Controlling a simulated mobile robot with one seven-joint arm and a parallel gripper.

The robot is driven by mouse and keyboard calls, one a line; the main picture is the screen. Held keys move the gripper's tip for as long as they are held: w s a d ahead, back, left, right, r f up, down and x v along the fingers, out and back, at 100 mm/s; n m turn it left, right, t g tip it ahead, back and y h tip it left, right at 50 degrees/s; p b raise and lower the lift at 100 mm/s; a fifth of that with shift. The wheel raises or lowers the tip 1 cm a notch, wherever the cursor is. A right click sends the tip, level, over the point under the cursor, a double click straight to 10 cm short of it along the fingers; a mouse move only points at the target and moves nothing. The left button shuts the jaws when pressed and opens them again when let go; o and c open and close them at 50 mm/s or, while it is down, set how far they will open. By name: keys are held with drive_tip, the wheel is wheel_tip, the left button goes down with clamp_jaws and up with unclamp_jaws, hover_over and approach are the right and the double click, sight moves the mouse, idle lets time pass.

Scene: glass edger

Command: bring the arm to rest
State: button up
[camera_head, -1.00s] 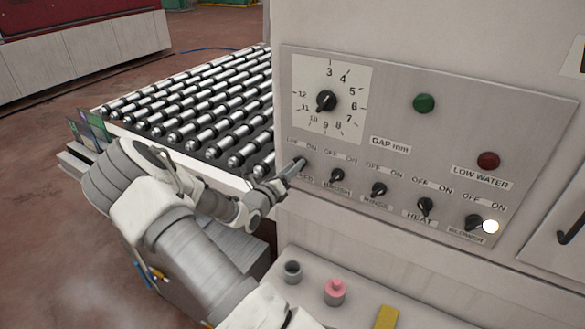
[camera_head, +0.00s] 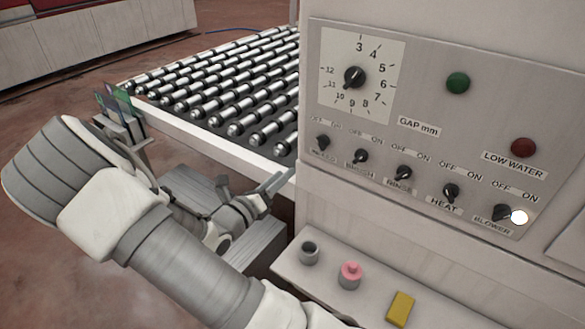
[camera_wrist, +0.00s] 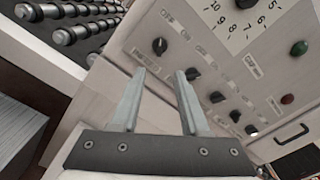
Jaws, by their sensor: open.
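My gripper (camera_head: 274,184) is left of the control panel (camera_head: 427,97), in front of the edge of the roller conveyor (camera_head: 215,100). In the wrist view my gripper (camera_wrist: 158,76) shows two fingers apart with nothing between them. The leftmost switch knob (camera_head: 322,142) on the panel is clear of the fingers. My arm is bent and reaches in from the bottom of the head view.
The panel carries a gap dial (camera_head: 354,77), a green button (camera_head: 458,83), a red lamp (camera_head: 522,147), a row of switches and a lit white lamp (camera_head: 519,217). Below, a shelf (camera_head: 325,290) holds a grey cup (camera_head: 309,252), a pink-topped item (camera_head: 350,275) and a yellow block (camera_head: 400,308).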

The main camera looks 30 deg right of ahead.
drive_tip(key=shift+s+a, duration=0.25)
drive_tip(key=shift+a, duration=0.3)
drive_tip(key=s+a+r+m+g+y, duration=0.15)
drive_tip(key=s+m+g+y, duration=0.25)
drive_tip(key=s+m, duration=0.4)
drive_tip(key=s+r+m+g+y, duration=0.2)
drive_tip(key=s+m+g+y, duration=0.3)
drive_tip(key=m, duration=0.5)
drive_tip(key=s+a+r+m+t+y, duration=0.3)
drive_tip(key=a+r+m+t, duration=0.1)
drive_tip(key=a+r+m, duration=0.1)
drive_tip(key=s+a+r+m+t+y+b, duration=0.1)
drive_tip(key=s+a+r+m+t+y, duration=0.2)
drive_tip(key=a+r+m, duration=0.3)
drive_tip(key=shift+s+a+m+t+y, duration=0.35)
drive_tip(key=shift+s+a+y, duration=0.35)
drive_tip(key=shift+a, duration=0.45)
drive_tip(key=shift+w+r, duration=0.1)
